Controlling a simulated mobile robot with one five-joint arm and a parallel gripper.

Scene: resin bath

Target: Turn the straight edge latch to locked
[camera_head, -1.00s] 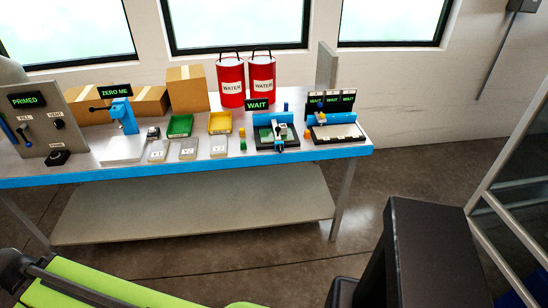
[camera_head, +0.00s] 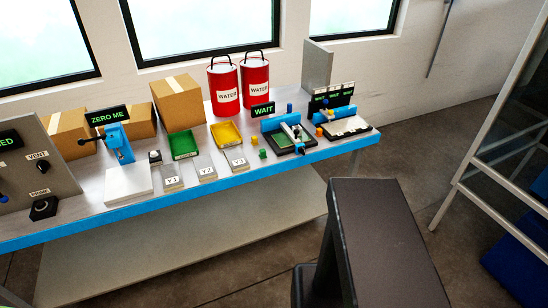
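Two small blue-backed fixtures stand at the right end of the bench, and I cannot tell which carries the straight edge latch. The left fixture (camera_head: 285,146) has a green bed, a pale bar across it and a dark-tipped part at its front, under a WAIT sign (camera_head: 263,110). The right fixture (camera_head: 341,127) has a pale plate, an orange knob, a blue knob and several small WAIT displays behind it. Any latch is too small to read as locked or unlocked. My gripper is not in view.
The bench (camera_head: 190,195) has a blue front edge. It also holds red WATER cans (camera_head: 223,97), a green tray (camera_head: 184,146), a yellow tray (camera_head: 227,136) and a ZERO ME device (camera_head: 119,143). A dark block (camera_head: 385,245) fills the lower foreground. A framed rack (camera_head: 470,165) stands right; floor between is clear.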

